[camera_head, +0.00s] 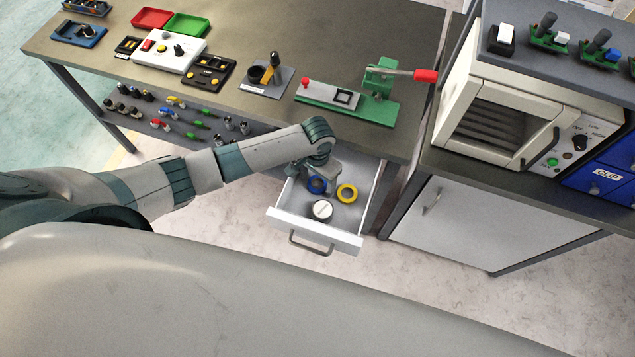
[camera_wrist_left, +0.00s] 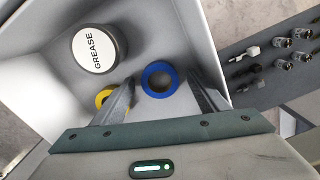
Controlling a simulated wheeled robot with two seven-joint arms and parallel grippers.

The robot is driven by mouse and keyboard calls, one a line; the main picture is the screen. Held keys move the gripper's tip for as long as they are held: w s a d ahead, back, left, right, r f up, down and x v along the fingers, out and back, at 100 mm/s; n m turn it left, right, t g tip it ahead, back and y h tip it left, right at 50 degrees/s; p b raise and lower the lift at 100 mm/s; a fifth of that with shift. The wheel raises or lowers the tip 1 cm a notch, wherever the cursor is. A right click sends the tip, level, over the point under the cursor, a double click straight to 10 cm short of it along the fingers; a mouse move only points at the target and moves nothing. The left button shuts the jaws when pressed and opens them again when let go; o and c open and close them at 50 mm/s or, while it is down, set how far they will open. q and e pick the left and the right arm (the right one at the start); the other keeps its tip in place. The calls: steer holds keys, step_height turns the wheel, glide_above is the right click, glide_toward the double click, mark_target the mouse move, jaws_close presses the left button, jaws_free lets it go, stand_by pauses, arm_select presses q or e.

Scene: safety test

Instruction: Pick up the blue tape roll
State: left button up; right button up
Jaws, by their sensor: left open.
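The blue tape roll (camera_head: 317,186) lies in the open white drawer (camera_head: 345,239), toward its left side. In the left wrist view the blue tape roll (camera_wrist_left: 160,65) shows ahead of and between the two fingers. My left gripper (camera_wrist_left: 160,90) is open and points down into the drawer. In the head view my left gripper (camera_head: 318,178) is over the blue roll and partly hides it. The wrist view does not show the fingers closed on the roll. My right gripper is not in view.
A yellow tape roll (camera_head: 347,193) lies beside the blue one; the left finger partly covers it in the wrist view (camera_wrist_left: 103,98). A grease tin (camera_head: 322,210) stands nearer the drawer front. The drawer walls surround these, and the workbench (camera_head: 225,105) overhangs behind.

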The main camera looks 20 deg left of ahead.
mark_target(317, 184)
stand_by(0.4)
arm_select(q)
steer(key=c, duration=1.1)
steer(key=shift+c, duration=0.2)
step_height(317, 184, up, 10)
steer(key=b, duration=0.2)
